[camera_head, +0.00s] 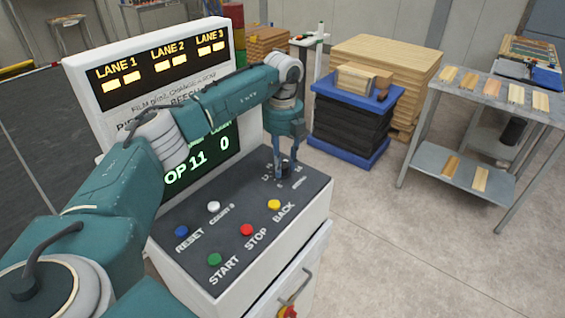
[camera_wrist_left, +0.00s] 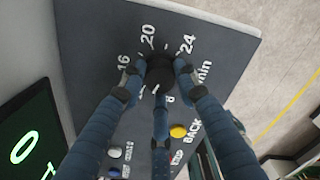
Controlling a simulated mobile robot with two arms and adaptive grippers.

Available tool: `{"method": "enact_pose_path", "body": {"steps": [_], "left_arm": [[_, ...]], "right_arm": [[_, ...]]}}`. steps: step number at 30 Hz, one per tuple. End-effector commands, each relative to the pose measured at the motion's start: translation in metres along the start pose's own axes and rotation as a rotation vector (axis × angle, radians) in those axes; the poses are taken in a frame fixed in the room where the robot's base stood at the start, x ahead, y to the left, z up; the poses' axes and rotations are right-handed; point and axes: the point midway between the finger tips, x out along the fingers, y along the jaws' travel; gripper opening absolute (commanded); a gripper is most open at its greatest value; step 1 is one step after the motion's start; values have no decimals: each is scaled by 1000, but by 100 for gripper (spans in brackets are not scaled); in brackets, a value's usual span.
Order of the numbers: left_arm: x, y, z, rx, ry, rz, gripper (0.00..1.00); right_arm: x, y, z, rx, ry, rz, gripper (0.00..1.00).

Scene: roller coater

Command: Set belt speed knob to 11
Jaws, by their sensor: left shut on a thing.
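The control console has a dark sloped panel (camera_head: 225,225) with a black round knob (camera_wrist_left: 160,72) at its far right end. In the left wrist view the numbers 16, 20 and 24 show around the knob; its pointer setting cannot be read. My left gripper (camera_head: 285,168) reaches down from above, its fingers shut on the knob's sides. In the head view the fingers hide most of the knob. The green display (camera_head: 200,160) shows "11" and "0", with part of its text behind my arm. My right gripper is not in view.
The panel also bears blue (camera_head: 182,231), white (camera_head: 214,207), green (camera_head: 215,259), red (camera_head: 247,230) and yellow (camera_head: 274,204) buttons near the knob. A lane sign (camera_head: 150,65) rises behind my arm. A blue-topped stack (camera_head: 352,125) and a metal table (camera_head: 460,160) stand to the right, with open floor between.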

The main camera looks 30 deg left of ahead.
Motion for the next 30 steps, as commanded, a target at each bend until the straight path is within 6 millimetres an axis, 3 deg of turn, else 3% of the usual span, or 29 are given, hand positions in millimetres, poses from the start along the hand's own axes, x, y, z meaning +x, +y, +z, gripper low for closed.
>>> {"method": "enact_pose_path", "body": {"steps": [6,7,9,20,23,30], "left_arm": [[-5,-1,3,-2,-10,-8,5],[-5,-1,3,-1,-10,-8,35],[-5,-1,3,-1,-9,-8,49],[-6,-1,1,1,-4,-4,50],[-17,-1,2,1,-5,-5,50],[-67,-1,2,0,-7,-8,50]], "right_arm": [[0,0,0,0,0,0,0],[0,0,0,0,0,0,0],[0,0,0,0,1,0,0],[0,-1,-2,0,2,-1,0],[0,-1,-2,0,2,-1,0],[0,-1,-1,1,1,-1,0]]}}
